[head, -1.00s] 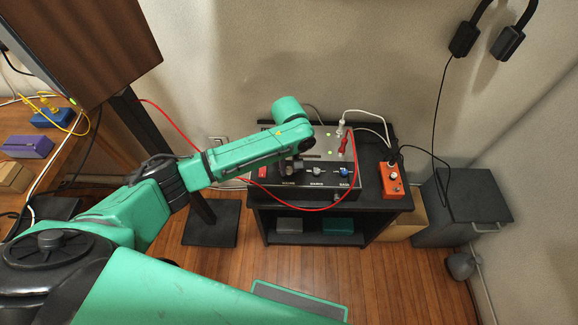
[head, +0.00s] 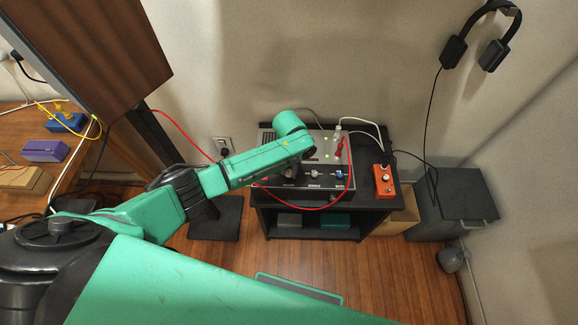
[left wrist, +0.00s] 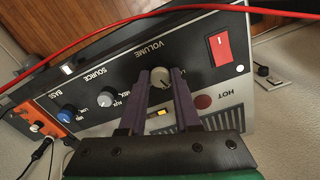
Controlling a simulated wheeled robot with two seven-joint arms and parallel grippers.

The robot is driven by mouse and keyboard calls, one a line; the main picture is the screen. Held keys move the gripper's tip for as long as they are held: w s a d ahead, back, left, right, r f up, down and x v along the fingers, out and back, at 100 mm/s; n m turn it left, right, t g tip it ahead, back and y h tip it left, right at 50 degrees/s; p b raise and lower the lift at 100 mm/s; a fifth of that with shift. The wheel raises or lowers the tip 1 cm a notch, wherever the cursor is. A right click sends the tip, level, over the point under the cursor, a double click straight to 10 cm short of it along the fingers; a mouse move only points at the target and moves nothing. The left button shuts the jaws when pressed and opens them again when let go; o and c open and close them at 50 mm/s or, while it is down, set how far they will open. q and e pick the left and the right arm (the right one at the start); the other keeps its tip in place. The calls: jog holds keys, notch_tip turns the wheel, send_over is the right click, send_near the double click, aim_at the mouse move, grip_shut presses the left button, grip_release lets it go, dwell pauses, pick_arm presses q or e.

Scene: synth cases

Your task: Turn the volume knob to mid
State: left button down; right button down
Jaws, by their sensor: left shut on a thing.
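The volume knob (left wrist: 160,77) is a pale round knob under the word VOLUME on the amplifier (left wrist: 200,35), in the left wrist view. My left gripper (left wrist: 161,72) has its two dark fingers shut on the knob, one on each side. The knob's pointer and setting are too small to read. In the head view the grey and black amplifier (head: 328,158) sits on a black stand, and my left arm reaches over its front left. There the volume knob is mostly hidden by my arm. My right gripper is not in view.
Beside the volume knob are the source knob (left wrist: 115,99), the blue bass knob (left wrist: 95,114) and a red switch (left wrist: 220,48). A red cable (head: 318,208) loops before the amplifier. An orange box (head: 383,180) stands right of it. Headphones (head: 480,35) hang on the wall.

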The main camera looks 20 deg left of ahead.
aim_at(289, 173)
pick_arm(q)
jog(key=shift+m+p, duration=0.6)
jog(key=shift+m, duration=1.1)
jog(key=c, duration=0.6)
grip_release()
jog(key=shift+r, duration=0.15)
notch_tip(289, 173, up, 14)
jog(key=shift+r+p, duration=0.2)
jog(key=shift+p, duration=0.3)
